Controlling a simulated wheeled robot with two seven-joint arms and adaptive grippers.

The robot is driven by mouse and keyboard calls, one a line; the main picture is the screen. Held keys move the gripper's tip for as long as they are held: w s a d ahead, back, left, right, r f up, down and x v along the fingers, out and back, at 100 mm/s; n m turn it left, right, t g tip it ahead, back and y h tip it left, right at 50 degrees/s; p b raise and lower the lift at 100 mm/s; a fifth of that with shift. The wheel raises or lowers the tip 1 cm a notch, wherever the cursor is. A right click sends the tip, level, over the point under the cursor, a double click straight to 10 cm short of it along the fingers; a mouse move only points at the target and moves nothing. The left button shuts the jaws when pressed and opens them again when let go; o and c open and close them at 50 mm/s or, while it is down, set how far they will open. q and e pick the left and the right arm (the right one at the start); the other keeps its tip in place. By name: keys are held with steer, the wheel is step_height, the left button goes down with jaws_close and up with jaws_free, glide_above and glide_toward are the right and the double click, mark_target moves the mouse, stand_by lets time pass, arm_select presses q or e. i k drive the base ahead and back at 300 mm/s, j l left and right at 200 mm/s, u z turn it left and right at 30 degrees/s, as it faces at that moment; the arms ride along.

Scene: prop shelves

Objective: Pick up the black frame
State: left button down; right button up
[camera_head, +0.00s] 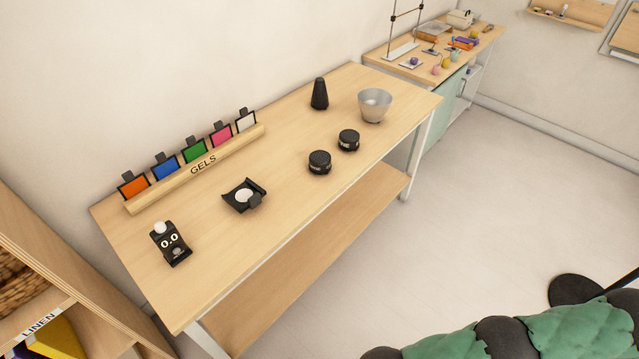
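A flat black frame-like piece (232,204) lies on the wooden table, left of the middle. It has raised edges and a tab, and a white round disc shows in its centre. Several colour gels in thin black frames, among them an orange one (134,188) and a white one (246,121), stand in a row in the wooden rack marked GELS (205,169). I cannot tell for certain which of these is the black frame of the task. Neither of my grippers is in view.
A LINEN shelf (38,322) stands at lower left. A dark round base (577,289) is on the floor.

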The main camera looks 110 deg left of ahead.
mark_target(249, 194)
steer(key=l+u, duration=0.1)
steer(key=u, duration=4)
steer(key=j+z, duration=0.1)
steer(key=z, duration=3.45)
steer(key=u, duration=3.55)
